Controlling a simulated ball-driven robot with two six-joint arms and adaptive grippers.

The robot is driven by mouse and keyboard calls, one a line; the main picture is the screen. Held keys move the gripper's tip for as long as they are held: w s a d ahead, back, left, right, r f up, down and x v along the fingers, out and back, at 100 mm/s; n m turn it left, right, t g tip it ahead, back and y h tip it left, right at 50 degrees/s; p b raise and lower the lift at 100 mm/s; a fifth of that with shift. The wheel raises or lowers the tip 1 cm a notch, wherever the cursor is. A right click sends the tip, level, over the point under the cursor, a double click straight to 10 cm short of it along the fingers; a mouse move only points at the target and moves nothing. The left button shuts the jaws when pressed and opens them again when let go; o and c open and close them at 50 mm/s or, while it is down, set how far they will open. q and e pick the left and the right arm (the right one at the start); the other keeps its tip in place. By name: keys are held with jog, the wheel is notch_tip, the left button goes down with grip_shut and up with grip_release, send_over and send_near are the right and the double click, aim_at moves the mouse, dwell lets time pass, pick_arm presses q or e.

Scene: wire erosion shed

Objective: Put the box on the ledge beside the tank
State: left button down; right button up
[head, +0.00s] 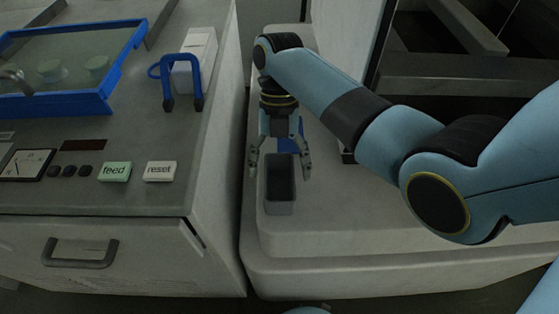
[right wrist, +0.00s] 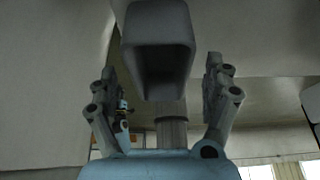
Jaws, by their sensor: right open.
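The box (head: 284,208) is a small grey open-topped container with a dark inside. It stands upright on the pale ledge (head: 350,218), near the ledge's left end. My right gripper (head: 280,172) points down over it, open, with one finger on each side and gaps between fingers and box. In the right wrist view the box (right wrist: 158,22) shows between and beyond the spread fingers (right wrist: 160,70), apart from both. The tank seems to be the dark-framed structure (head: 371,75) behind the ledge, partly hidden by my right arm. My left gripper is not in view.
Left of the ledge is a grey cabinet (head: 225,200) with feed (head: 115,171) and reset (head: 160,171) buttons. On it are a blue-framed tray (head: 108,100) and a blue bracket (head: 182,62) by a white block. The ledge is bare to the box's right.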

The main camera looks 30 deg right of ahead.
jog(key=p+v, duration=0.2)
jog(key=v, duration=0.7)
